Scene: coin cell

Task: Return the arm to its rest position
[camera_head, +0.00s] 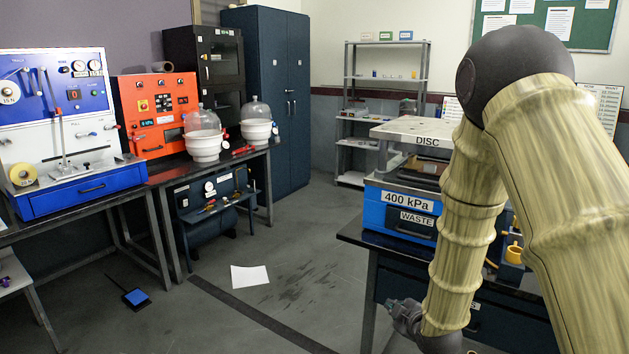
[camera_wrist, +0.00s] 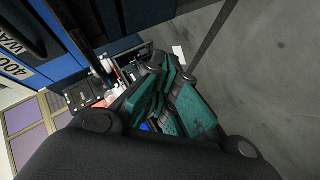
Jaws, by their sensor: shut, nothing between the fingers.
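My arm (camera_head: 470,210), with bamboo-like tan links and a dark elbow, fills the right of the head view. It bends high at the elbow and its forearm hangs down in front of the dark workbench (camera_head: 385,258). My gripper (camera_wrist: 168,72) shows in the wrist view, its dark fingers with teal pads drawn together and nothing between them. The blue "400 kPa" unit (camera_head: 371,207) stands on the bench behind the forearm. The lower end of the arm is partly cut off by the bottom edge of the head view.
A blue press machine (camera_head: 85,203) and an orange unit (camera_head: 152,112) stand on the left benches. A paper sheet (camera_head: 250,276) and a blue dustpan-like item (camera_head: 136,298) lie on the floor. The floor between the benches is mostly clear. A shelf rack (camera_head: 347,100) stands behind.

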